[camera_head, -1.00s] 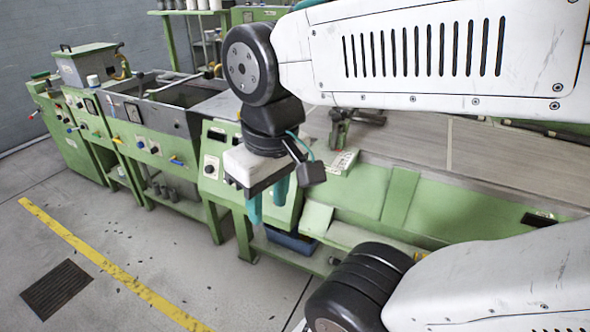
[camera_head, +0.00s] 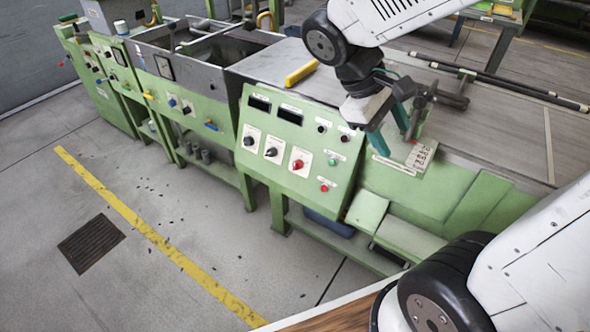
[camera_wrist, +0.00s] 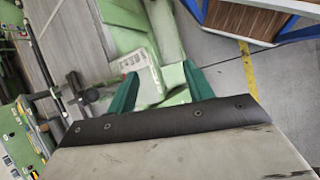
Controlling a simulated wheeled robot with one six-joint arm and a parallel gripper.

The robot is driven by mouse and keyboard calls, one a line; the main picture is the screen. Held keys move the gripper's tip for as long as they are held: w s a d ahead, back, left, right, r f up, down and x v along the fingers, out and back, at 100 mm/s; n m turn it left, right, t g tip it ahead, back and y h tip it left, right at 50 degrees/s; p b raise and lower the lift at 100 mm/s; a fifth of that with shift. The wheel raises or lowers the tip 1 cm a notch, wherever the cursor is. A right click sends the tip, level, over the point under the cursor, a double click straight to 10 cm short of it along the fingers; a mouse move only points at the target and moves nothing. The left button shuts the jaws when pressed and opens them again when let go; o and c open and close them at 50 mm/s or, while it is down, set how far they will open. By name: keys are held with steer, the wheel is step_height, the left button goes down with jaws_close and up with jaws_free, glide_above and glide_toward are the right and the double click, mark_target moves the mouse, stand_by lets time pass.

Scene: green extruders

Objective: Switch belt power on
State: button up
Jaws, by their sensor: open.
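The sloped green control panel (camera_head: 295,145) stands in the middle of the head view. It carries a black knob (camera_head: 249,141), a second black knob (camera_head: 271,152), a red knob (camera_head: 298,163), a green button (camera_head: 332,162), a red button (camera_head: 324,188) and two dark displays. Its labels are too small to read, so I cannot tell which control is belt power. A small white labelled plate (camera_head: 420,156) with a red dot lies at the belt's near edge; it also shows in the wrist view (camera_wrist: 138,74). My gripper (camera_head: 394,143) is open and empty, right of the panel, near this plate.
A dark clamp-like fixture (camera_head: 432,100) stands close beside my gripper on the grey belt table (camera_head: 500,125). A yellow object (camera_head: 301,73) lies above the panel. Metal tanks (camera_head: 190,50) stand at left. Open floor (camera_head: 210,235) lies in front.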

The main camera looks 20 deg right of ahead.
steer(key=w+a+f+n+t+h, duration=0.2)
steer(key=w+f+n+h, duration=0.4)
steer(key=w, duration=0.3)
steer(key=w+a+f+n+t+h, duration=0.25)
steer(key=w+f+n, duration=0.25)
steer(key=w+f, duration=0.35)
steer(key=n+t+y, duration=0.1)
steer(key=n+t, duration=0.9)
steer(key=n, duration=0.3)
glide_toward(294, 170)
steer(key=x, duration=1)
steer(key=shift+c, duration=0.3)
steer(key=c, duration=0.9)
